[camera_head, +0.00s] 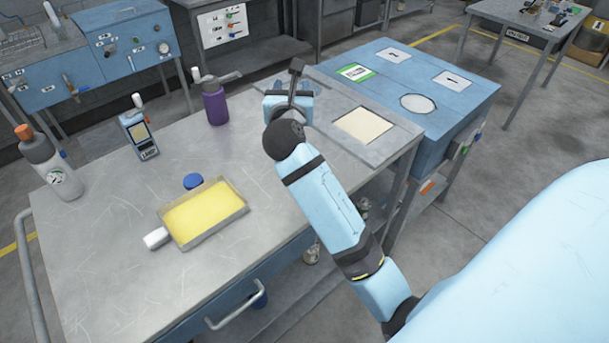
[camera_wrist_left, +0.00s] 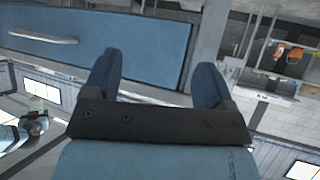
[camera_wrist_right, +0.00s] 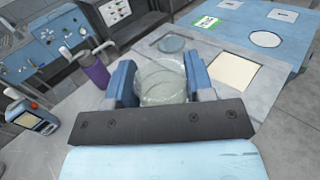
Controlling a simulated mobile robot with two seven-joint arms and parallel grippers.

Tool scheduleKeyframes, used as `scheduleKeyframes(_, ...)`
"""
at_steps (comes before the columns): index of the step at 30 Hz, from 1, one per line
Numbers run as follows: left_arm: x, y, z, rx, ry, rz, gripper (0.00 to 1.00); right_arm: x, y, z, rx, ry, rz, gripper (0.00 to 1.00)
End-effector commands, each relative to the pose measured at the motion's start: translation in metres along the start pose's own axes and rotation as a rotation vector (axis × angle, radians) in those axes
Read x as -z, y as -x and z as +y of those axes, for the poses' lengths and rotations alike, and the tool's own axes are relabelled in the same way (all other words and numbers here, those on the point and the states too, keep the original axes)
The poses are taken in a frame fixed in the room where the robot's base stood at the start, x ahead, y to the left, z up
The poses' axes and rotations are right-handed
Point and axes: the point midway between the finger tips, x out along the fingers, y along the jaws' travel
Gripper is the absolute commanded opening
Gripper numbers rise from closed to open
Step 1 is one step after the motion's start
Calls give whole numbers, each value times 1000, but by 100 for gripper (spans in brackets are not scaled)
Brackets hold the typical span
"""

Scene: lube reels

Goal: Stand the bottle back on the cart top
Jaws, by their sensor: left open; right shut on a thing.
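My right gripper (camera_head: 289,98) is over the far right part of the cart top (camera_head: 105,262). In the right wrist view its fingers (camera_wrist_right: 160,75) are shut on a clear, round, glassy thing (camera_wrist_right: 162,84), which looks like the bottle. The head view mostly hides it behind the gripper; I cannot tell whether it touches the surface. A purple bottle (camera_head: 215,104) and a grey bottle with an orange cap (camera_head: 52,165) stand upright on the cart top. My left gripper (camera_wrist_left: 160,75) is open and empty, near a blue drawer front (camera_wrist_left: 120,50); the head view does not show it.
A tray of yellow liquid (camera_head: 205,212), a blue cap (camera_head: 193,181), a white piece (camera_head: 157,238) and a handheld meter (camera_head: 139,132) are on the cart top. A pale square pad (camera_head: 363,126) lies right of my right gripper. A blue cabinet (camera_head: 450,100) adjoins the cart.

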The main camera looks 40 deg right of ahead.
Motion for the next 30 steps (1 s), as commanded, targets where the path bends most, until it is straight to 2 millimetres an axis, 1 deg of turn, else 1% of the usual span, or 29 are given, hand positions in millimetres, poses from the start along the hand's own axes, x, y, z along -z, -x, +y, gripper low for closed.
scheduleKeyframes(2, -1, -1, -1, 1, -1, 3, 78, 3, -1, -1, 8, 0, 0, 23)
scheduleKeyframes(5, -1, -2, -2, 2, -3, 6, 78, 15, -2, -1, 11, 2, 2, 23)
scheduleKeyframes(8, -4, -4, -4, 4, -5, 7, 78, 39, -2, -1, 10, 5, 4, 23)
scheduleKeyframes(15, -15, -11, -6, 7, -7, 4, 78, 105, -1, -1, 11, 6, 4, 23)
scheduleKeyframes(19, -22, -15, -6, 7, -6, -2, 78, 135, -2, -1, 11, 4, 2, 23)
scheduleKeyframes(21, -25, -16, -6, 6, -3, -7, 78, 146, -2, -1, 10, 4, 2, 23)
scheduleKeyframes(26, -24, -16, -5, 4, 1, -7, 78, 159, -2, -1, 11, 1, 0, 23)
scheduleKeyframes(29, -23, -17, -4, 3, 4, -1, 78, 171, -2, -1, 10, 3, 1, 23)
scheduleKeyframes(30, -22, -17, -4, 3, 5, 1, 78, 178, -2, -1, 10, 2, 1, 23)
